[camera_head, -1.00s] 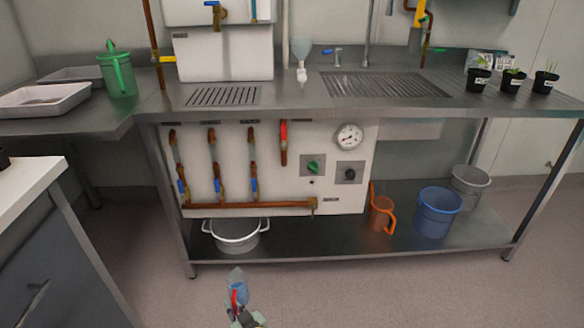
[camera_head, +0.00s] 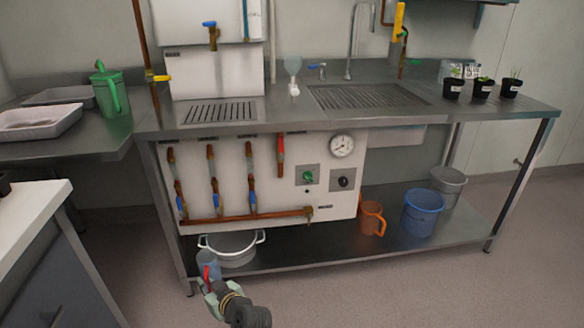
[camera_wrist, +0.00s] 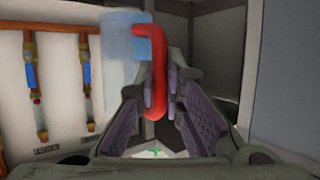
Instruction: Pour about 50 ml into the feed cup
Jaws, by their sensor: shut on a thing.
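My gripper (camera_head: 209,283) is shut on the red handle of a translucent blue jug (camera_head: 208,264), low at the front of the steel bench. In the wrist view the jug (camera_wrist: 118,75) stands beyond the finger pads, with its red handle (camera_wrist: 156,75) between them. I cannot identify the feed cup for certain. A pale clear vessel (camera_head: 292,66) with a white base stands on the bench by the tap.
A green can (camera_head: 110,94) and pale trays (camera_head: 38,122) are on the left counter. Several black pots (camera_head: 482,88) stand at the right of the bench. A white pot (camera_head: 232,255), orange jug (camera_head: 371,219) and blue bucket (camera_head: 423,213) sit on the lower shelf.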

